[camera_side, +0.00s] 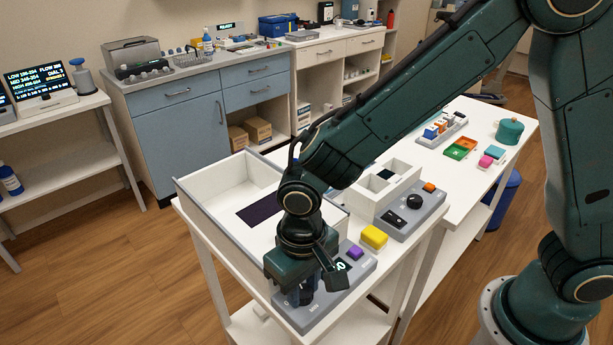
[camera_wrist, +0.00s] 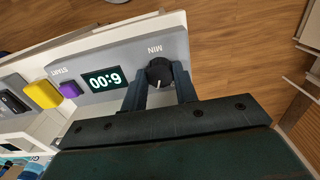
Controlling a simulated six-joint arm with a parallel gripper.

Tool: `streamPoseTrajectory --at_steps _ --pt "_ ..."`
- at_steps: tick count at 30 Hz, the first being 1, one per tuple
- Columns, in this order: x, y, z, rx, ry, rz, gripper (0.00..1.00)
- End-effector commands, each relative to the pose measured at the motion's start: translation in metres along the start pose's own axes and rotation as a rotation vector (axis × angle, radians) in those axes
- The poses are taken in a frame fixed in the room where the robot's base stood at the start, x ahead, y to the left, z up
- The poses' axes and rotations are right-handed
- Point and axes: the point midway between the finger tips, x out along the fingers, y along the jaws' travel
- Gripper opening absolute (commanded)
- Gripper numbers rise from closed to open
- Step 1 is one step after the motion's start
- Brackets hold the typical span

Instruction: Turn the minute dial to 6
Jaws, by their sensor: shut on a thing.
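The minute dial (camera_wrist: 159,72), a round black knob with a light pointer line, sits beside an upside-down MIN label on the grey timer panel (camera_wrist: 118,53). My gripper (camera_wrist: 161,84) is shut on the dial, with one finger on each side of it. In the side view, my gripper (camera_side: 300,294) points down at the near end of the panel (camera_side: 319,308). The arm hides part of the display there.
A purple button (camera_wrist: 69,90) labelled START is beside the display, and a yellow block (camera_wrist: 41,94) is beyond it. An open white tray (camera_side: 200,205) stands behind the panel. Another grey panel with a black knob (camera_side: 414,202) is further right. The table edge is close to my gripper.

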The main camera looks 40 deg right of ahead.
Motion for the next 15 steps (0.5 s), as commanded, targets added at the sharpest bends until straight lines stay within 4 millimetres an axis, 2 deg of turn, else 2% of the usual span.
streamPoseTrajectory --at_steps 9,10,11,15 --pt "-0.0006 -0.0006 -0.0017 0.002 0.005 -0.003 0.06" --pt "-0.0006 -0.0006 -0.0017 0.002 0.005 -0.003 0.33" --pt "-0.0007 -0.0006 -0.0017 0.002 0.005 -0.003 0.38" --pt "-0.0005 -0.0003 -0.0012 0.002 0.004 -0.002 0.38"
